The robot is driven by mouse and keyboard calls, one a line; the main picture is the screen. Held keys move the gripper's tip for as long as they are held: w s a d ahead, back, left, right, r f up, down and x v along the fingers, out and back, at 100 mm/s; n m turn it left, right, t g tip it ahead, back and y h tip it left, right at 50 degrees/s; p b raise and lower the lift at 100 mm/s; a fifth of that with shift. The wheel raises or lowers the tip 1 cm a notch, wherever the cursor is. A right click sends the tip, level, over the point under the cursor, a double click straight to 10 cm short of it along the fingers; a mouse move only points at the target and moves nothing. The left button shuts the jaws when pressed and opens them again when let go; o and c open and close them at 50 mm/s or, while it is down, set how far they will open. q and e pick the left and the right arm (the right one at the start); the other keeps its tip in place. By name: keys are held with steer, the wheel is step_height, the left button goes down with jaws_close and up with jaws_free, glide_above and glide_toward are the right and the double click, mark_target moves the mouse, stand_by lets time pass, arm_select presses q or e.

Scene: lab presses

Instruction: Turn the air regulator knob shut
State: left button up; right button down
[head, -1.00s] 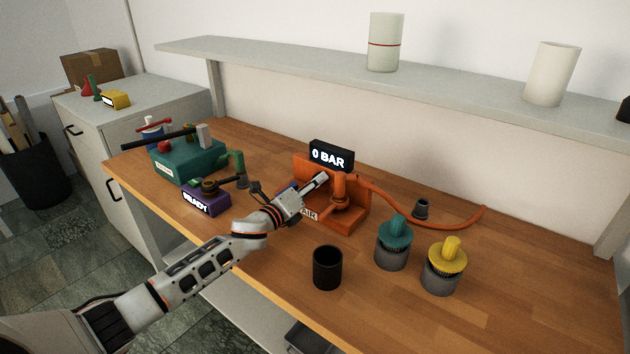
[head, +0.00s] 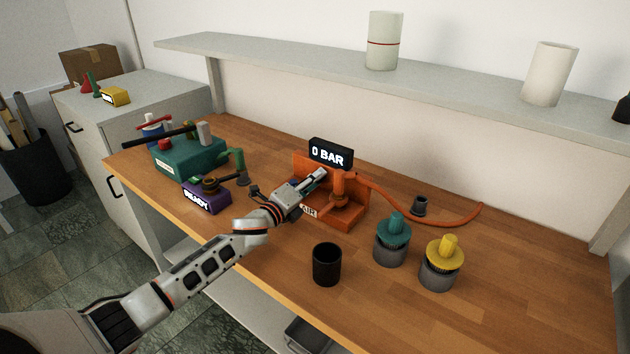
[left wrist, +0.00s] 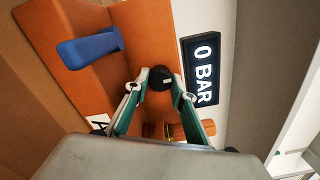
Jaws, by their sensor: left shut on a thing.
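The air regulator is an orange bracket unit (head: 348,217) with an AIR label and a display (head: 330,153) reading 0 BAR. The display also shows in the left wrist view (left wrist: 201,73). My left gripper (head: 320,174) reaches in from the left to the regulator's front. In the left wrist view its two fingers (left wrist: 160,88) are shut on a round black knob (left wrist: 160,76) with a small pale mark. A blue handle (left wrist: 91,48) sticks out of the orange unit, apart from the fingers. In the head view the knob is hidden by the gripper. My right gripper is not in view.
A black cup (head: 327,265) stands near the front edge. Teal-topped (head: 392,238) and yellow-topped (head: 441,263) grey pots stand to the right. A green press (head: 185,157) and a purple READY box (head: 206,197) are left. An orange hose (head: 440,221) runs right. The right front table is clear.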

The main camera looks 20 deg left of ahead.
arm_select(q)
steer(key=o, duration=1.1)
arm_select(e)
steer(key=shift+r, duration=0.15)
arm_select(q)
steer(key=shift+f, duration=0.1)
